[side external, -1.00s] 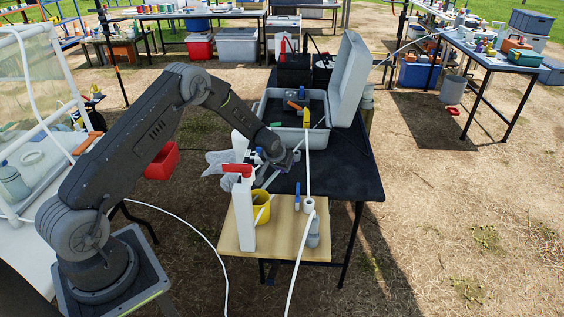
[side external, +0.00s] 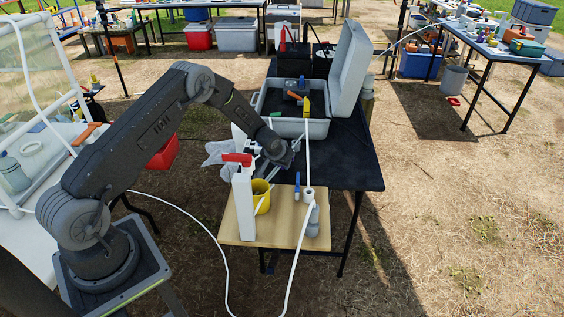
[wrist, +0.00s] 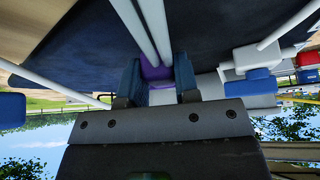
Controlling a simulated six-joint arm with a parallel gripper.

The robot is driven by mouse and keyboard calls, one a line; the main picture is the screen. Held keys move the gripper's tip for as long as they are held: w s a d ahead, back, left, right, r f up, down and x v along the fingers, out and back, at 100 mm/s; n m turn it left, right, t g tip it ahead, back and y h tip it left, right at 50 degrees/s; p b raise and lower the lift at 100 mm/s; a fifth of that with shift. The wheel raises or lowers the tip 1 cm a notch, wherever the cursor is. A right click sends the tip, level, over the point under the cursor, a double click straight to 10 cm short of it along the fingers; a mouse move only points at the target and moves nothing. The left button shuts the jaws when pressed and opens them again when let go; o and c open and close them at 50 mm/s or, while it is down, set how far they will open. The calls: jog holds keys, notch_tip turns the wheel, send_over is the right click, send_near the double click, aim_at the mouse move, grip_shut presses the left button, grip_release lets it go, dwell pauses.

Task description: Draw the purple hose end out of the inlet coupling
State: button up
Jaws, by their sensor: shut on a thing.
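In the wrist view, the purple hose end (wrist: 155,71) sits between the two blue-grey fingers of my gripper (wrist: 158,78), which is shut on it. Two pale tubes run side by side away from it toward the top of the picture. In the side view, my gripper (side external: 274,164) is low over the dark table, just behind the red-topped white post. The purple end is too small and covered to make out there. I cannot pick out the inlet coupling, so I cannot tell whether the hose end still touches it.
The white post (side external: 243,207) with its red head (side external: 237,159) and a yellow bucket (side external: 261,196) stand close in front of my gripper. An open grey case (side external: 318,129) with a yellow fitting (side external: 307,103) lies behind. A white hose (side external: 297,252) hangs over the wooden board (side external: 284,231).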

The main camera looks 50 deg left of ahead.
jog(key=shift+f, duration=0.8)
jog(key=shift+f, duration=0.1)
